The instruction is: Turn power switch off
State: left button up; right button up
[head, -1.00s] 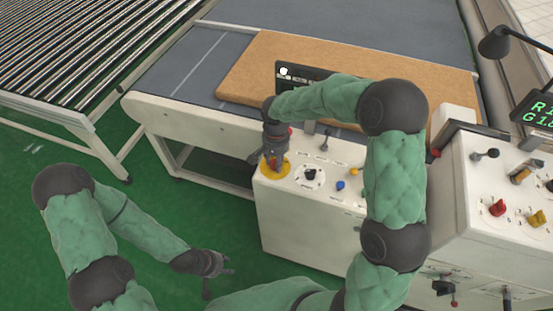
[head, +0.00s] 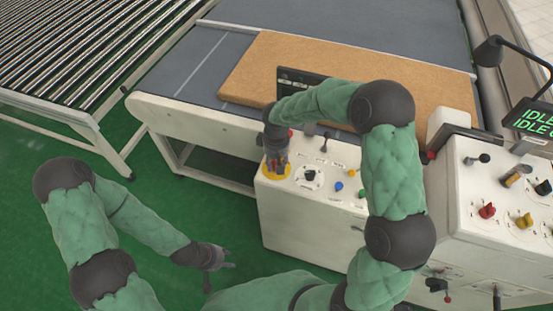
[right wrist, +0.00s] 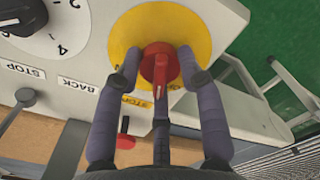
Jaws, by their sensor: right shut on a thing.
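The power switch (right wrist: 158,64) is a red rotary knob on a round yellow plate (right wrist: 118,38). In the right wrist view, its handle points down the picture, tilted slightly. My right gripper (right wrist: 158,75) has its grey fingers on both sides of the knob and is shut on it. In the head view, my right gripper (head: 276,168) comes down over the yellow plate (head: 288,171) at the left end of the white console (head: 300,220) and hides most of the knob. My left gripper (head: 222,264) hangs empty over the green floor, its fingers spread apart.
The console top holds a black dial (head: 310,175), a blue knob (head: 339,186) and a lever (head: 324,141). The screen (head: 530,120) at right shows green "IDLE" text.

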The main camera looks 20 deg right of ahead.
jog(key=n, duration=0.1)
jog(key=n+p, duration=0.1)
jog(key=n, duration=0.1)
jog(key=n+p, duration=0.1)
jog(key=n, duration=0.1)
jog(key=shift+s+f, duration=0.25)
jog(key=shift+s, duration=0.15)
dwell(0.3)
jog(key=o, duration=1.1)
jog(key=shift+r, duration=0.15)
jog(key=shift+w, duration=0.2)
jog(key=shift+r, duration=0.3)
notch_tip(320, 180, up, 11)
jog(key=shift+r, duration=0.2)
